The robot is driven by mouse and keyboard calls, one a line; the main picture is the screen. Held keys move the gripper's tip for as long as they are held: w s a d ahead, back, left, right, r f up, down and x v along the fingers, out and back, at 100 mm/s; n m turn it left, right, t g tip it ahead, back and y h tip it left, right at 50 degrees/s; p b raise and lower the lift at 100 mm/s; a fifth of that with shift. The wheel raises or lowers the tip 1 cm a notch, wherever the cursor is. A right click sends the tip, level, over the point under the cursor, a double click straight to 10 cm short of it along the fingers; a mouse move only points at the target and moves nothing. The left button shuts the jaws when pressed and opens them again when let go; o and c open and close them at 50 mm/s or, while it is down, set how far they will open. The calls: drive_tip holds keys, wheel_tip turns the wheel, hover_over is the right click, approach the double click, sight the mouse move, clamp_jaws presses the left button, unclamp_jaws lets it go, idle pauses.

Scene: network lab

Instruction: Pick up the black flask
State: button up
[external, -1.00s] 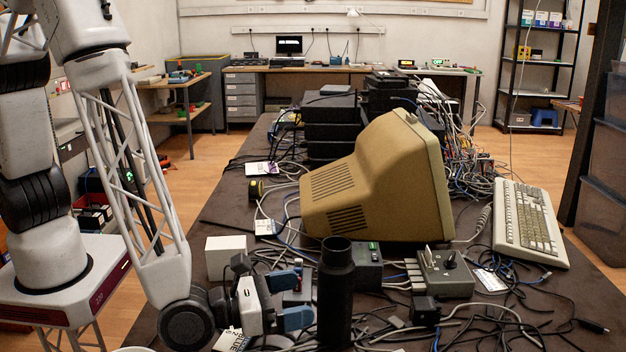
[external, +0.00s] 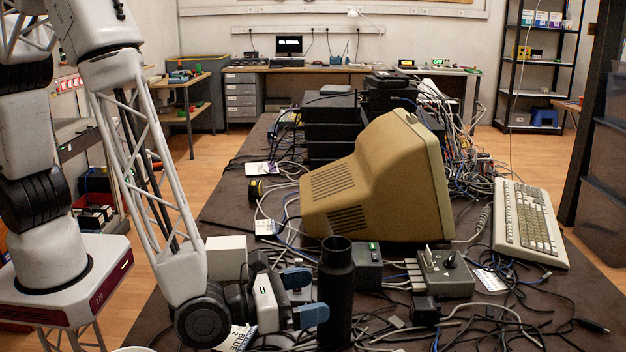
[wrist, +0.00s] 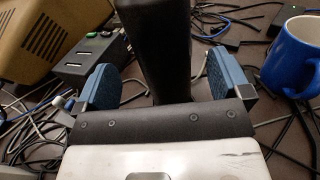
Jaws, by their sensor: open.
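The black flask (external: 336,292) stands upright on the dark table near the front centre in the external view. In the wrist view the flask (wrist: 157,50) rises between the two blue finger pads. My gripper (external: 303,297) is open, low over the table, just left of the flask with its pads facing it. In the wrist view my gripper (wrist: 165,88) has one pad on each side of the flask, with a visible gap at each side. The flask's base is hidden behind my gripper's body in the wrist view.
A beige monitor (external: 375,190) lies tilted behind the flask. A black box (external: 367,265) and a grey switch box (external: 444,272) stand close by. A white box (external: 227,257) is near my wrist. A blue mug (wrist: 293,55) stands to the right in the wrist view. Loose cables cover the table.

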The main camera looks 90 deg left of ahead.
sight(320, 290)
drive_tip(key=shift+w, duration=0.15)
drive_tip(key=shift+x, duration=2.5)
drive_tip(key=shift+r, duration=0.1)
drive_tip(key=c, duration=1.4)
drive_tip(key=shift+o, duration=0.2)
drive_tip(key=shift+r, duration=0.3)
